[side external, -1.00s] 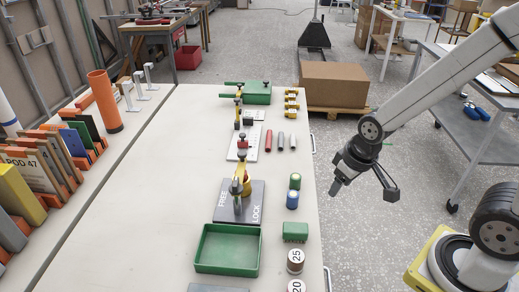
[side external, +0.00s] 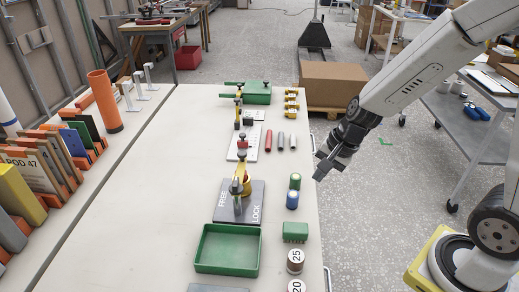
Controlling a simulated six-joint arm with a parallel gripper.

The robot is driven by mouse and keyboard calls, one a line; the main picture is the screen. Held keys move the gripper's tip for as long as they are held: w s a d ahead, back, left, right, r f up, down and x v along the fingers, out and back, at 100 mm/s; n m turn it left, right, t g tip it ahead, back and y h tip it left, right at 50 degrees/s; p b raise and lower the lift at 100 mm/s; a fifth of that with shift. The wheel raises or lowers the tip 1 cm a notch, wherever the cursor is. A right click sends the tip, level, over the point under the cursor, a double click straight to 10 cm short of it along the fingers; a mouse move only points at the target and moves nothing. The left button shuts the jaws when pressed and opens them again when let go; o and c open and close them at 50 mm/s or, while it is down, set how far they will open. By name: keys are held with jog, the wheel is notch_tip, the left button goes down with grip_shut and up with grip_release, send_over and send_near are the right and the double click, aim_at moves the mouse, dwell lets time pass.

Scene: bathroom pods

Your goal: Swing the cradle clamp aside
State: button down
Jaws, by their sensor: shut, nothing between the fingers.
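The cradle clamp (side external: 240,187) is a yellow upright with a metal part, standing on a dark grey plate (side external: 228,211) marked FREE at left and LOCK at right. The plate lies on the pale bench. My gripper (side external: 318,173) is shut and empty, out at the bench's right edge, pointing down and left. It is well to the right of the clamp and apart from it. The fine position of the clamp's arm between the two marks is too small to tell.
A green cylinder (side external: 295,181) and a blue one (side external: 292,200) stand between the clamp and my gripper. A green tray (side external: 228,269) lies in front of the plate. More yellow-topped fixtures stand behind.

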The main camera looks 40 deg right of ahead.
jog(key=w+d+r+m+t+y, duration=0.2)
jog(key=w+m, duration=0.8)
jog(key=m, duration=0.6)
jog(key=shift+w+d+r+t, duration=0.2)
jog(key=shift+w+d+t, duration=0.2)
jog(key=shift+t, duration=0.8)
jog(key=shift+f, duration=0.1)
send_near(244, 159)
notch_tip(244, 159, down, 4)
jog(key=w, duration=0.2)
jog(key=shift+w+a+f, duration=0.1)
jog(key=shift+w+a, duration=0.55)
jog(key=shift+a, duration=0.3)
jog(key=shift+w+a, duration=0.1)
jog(key=shift+w, duration=0.1)
